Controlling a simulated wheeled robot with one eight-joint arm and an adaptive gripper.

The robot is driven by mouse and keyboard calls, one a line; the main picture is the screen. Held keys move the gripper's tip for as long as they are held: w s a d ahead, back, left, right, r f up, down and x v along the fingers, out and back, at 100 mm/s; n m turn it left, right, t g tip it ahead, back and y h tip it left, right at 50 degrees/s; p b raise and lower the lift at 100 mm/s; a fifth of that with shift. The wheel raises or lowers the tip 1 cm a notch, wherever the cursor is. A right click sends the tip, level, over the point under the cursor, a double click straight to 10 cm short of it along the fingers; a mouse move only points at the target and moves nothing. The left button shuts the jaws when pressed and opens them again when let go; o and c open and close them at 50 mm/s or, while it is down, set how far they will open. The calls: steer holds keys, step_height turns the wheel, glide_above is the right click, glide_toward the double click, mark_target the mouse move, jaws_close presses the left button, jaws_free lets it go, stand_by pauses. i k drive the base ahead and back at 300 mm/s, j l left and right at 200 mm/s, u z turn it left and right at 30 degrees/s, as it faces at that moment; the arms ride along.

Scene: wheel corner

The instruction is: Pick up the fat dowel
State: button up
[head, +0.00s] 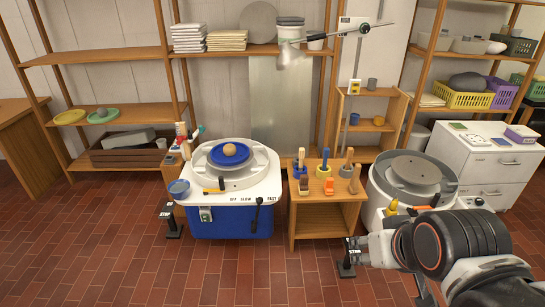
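Three upright wooden pieces stand in small holders on the low wooden stand between the two wheels. One is in a blue holder (298,171), one in a yellow holder (323,171) and one in a dark grey holder (346,171). My arm reaches in from the lower right. My gripper (372,250) is at its left end, in front of the right wheel and right of the stand, apart from the wooden pieces.
A blue-based pottery wheel (229,222) stands left of the stand (332,215). A second wheel (405,180) is at its right. Brown and orange items lie along the stand's front.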

mark_target(301, 150)
steer(key=i+l, duration=0.15)
steer(key=i, duration=0.4)
steer(key=i+l, duration=0.2)
steer(key=i, duration=0.3)
steer(key=i+l, duration=0.15)
steer(key=i, duration=0.4)
steer(key=i+l, duration=0.15)
steer(key=i, duration=0.4)
